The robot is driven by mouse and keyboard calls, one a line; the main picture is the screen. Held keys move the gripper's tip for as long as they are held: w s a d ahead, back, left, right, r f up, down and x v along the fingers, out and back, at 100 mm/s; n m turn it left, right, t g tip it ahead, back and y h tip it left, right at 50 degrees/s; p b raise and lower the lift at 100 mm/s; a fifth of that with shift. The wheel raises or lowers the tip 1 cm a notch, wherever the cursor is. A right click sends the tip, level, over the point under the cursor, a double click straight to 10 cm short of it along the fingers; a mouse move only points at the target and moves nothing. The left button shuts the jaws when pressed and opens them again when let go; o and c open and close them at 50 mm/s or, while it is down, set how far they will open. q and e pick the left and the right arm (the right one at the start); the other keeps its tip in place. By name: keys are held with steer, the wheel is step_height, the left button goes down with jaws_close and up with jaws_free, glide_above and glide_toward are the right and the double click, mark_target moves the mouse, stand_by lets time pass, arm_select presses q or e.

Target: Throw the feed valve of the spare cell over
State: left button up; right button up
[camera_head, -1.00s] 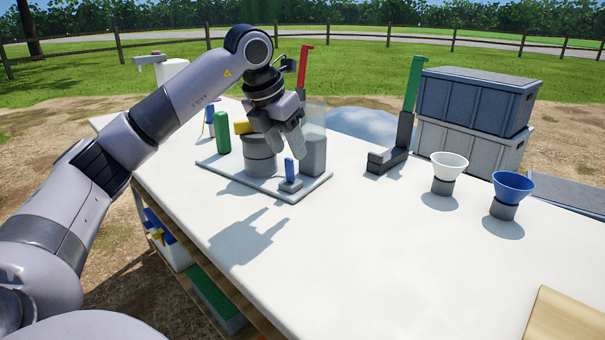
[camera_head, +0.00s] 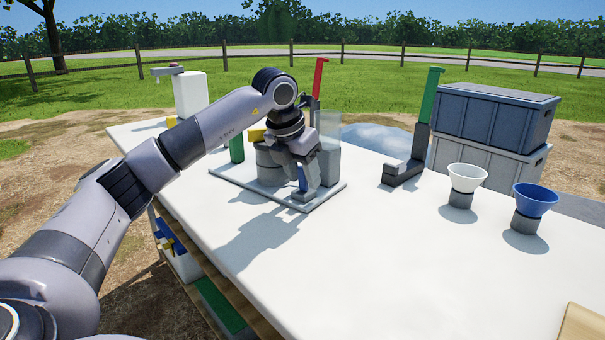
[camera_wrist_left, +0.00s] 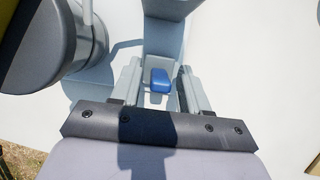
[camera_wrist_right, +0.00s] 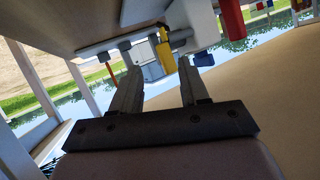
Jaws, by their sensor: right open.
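A small blue valve lever (camera_head: 302,179) stands on a grey block at the front right of a grey base plate (camera_head: 246,187) on the white table. My left gripper (camera_head: 303,184) is lowered over this lever from above. In the left wrist view the blue lever (camera_wrist_left: 159,79) lies between the two fingers of my left gripper (camera_wrist_left: 158,82), with a gap on both sides, so the gripper looks open. The fingers partly hide the lever and block in the head view. My right gripper (camera_wrist_right: 158,80) is open and empty in its wrist view. It is not in the head view.
A grey round vessel (camera_head: 267,164), a green cylinder (camera_head: 237,150) and a clear-fronted grey cylinder (camera_head: 328,160) stand close around the left gripper. A green-handled stand (camera_head: 408,165), a white funnel (camera_head: 467,178) and a blue funnel (camera_head: 534,200) are to the right. The table front is clear.

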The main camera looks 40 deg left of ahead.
arm_select(q)
jaws_close()
steer(key=shift+r+p, duration=0.15)
steer(key=shift+p, duration=0.25)
steer(key=g+p, duration=0.1)
steer(key=p, duration=0.2)
steer(key=shift+w+r, duration=0.15)
steer(key=shift+w+p, duration=0.1)
steer(key=shift+p, duration=0.4)
steer(key=shift+f, duration=0.3)
arm_select(e)
steer(key=d, duration=0.1)
steer(key=s+d+h, duration=0.1)
steer(key=d+h, duration=0.1)
steer(key=shift+s+d+r+n, duration=0.15)
steer(key=shift+d+r+n, duration=0.15)
steer(key=shift+r, duration=0.1)
arm_select(q)
steer(key=shift+o, duration=0.9)
jaws_free()
